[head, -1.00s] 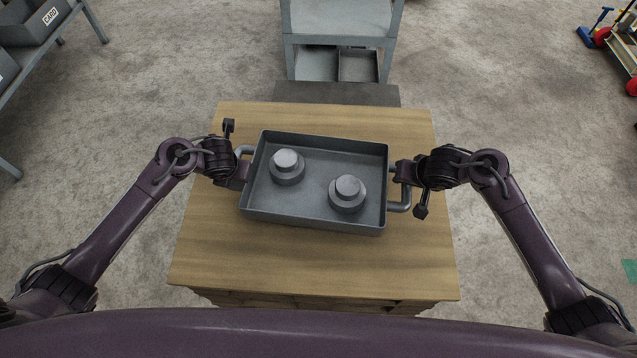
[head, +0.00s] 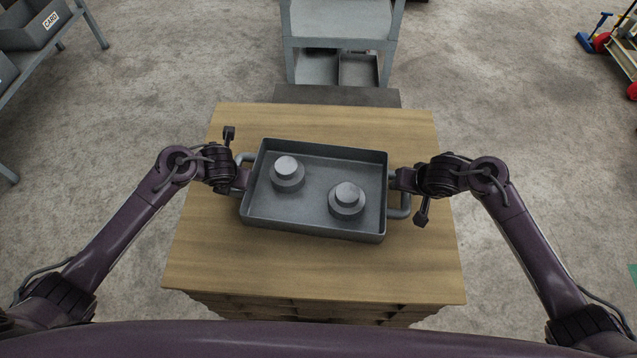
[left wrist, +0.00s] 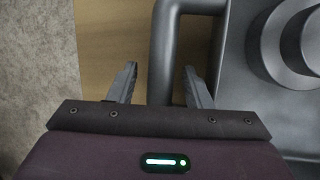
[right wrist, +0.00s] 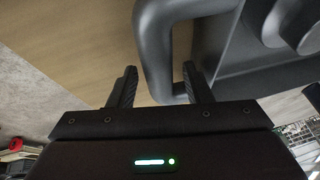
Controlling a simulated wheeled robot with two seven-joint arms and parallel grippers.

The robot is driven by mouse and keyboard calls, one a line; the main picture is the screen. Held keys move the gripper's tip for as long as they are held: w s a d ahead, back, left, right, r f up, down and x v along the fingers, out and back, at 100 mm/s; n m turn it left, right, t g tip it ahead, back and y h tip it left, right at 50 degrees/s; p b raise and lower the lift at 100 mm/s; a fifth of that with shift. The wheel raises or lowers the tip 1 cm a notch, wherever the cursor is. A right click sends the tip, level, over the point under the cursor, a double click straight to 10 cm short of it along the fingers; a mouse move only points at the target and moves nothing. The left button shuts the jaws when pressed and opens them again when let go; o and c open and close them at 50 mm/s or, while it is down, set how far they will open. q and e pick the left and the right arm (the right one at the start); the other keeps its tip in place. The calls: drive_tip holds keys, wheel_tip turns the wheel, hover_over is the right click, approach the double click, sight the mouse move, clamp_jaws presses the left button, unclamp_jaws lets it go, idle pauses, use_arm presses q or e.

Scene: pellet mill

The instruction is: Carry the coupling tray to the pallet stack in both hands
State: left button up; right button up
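The grey coupling tray (head: 315,224), with two round stepped couplings (head: 288,172) (head: 347,199) in it, appears to rest level on the wooden top of the pallet stack (head: 310,270). My left gripper (head: 242,180) is at the tray's left handle; in the left wrist view its fingers (left wrist: 160,84) stand apart on both sides of the handle bar (left wrist: 162,50), with a gap showing. My right gripper (head: 398,180) is at the right handle (head: 405,206); in the right wrist view its fingers (right wrist: 158,86) are spread around the handle bar (right wrist: 155,50).
A grey shelf unit (head: 340,20) stands behind the stack, with a dark flat slab (head: 337,95) between them. A rack with a grey bin (head: 30,30) is at the far left. A trolley with red wheels (head: 602,40) is at the far right. The concrete floor on both sides is clear.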

drive_tip(key=shift+w, duration=0.1)
use_arm(q)
drive_tip(key=v, duration=0.7)
drive_tip(key=shift+d+r, duration=0.3)
drive_tip(key=shift+s+a+r, duration=0.1)
drive_tip(key=shift+s+r, duration=0.35)
drive_tip(key=shift+r, duration=0.1)
drive_tip(key=shift+d+r, duration=0.2)
drive_tip(key=shift+r, duration=0.25)
drive_tip(key=shift+s+r, duration=0.15)
drive_tip(key=shift+r, duration=0.4)
drive_tip(key=shift+s+a+r, duration=0.1)
drive_tip(key=shift+s+r, duration=0.25)
drive_tip(key=shift+s, duration=0.05)
use_arm(e)
drive_tip(key=v, duration=1.2)
use_arm(q)
drive_tip(key=shift+o, duration=0.3)
